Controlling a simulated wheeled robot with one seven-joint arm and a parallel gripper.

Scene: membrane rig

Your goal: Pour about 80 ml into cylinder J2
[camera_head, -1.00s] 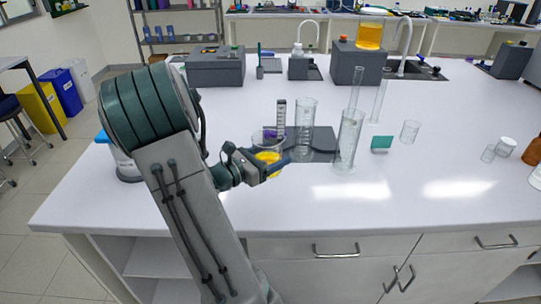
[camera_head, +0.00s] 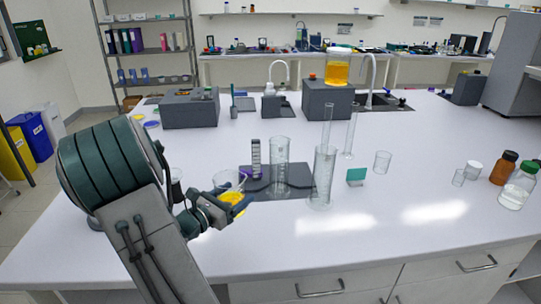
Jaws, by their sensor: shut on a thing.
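My gripper (camera_head: 228,208) is shut on a clear glass beaker (camera_head: 222,181) with yellow liquid (camera_head: 234,197) low in it. The beaker is left of a tall clear cylinder (camera_head: 279,158), which stands upright on a dark flat plate (camera_head: 262,190). Another tall clear cylinder (camera_head: 322,178) stands just right of that plate. Two thinner clear vessels (camera_head: 327,122) (camera_head: 350,138) stand behind it. I cannot read any labels, so I cannot tell which cylinder is J2. The gripper's fingers partly hide the beaker.
A small purple-based upright item (camera_head: 256,158) stands behind the plate. A teal card (camera_head: 356,176) and an empty small beaker (camera_head: 382,162) are to the right. Bottles (camera_head: 503,167) stand at far right. Grey blocks (camera_head: 190,108) line the back. The front right bench is clear.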

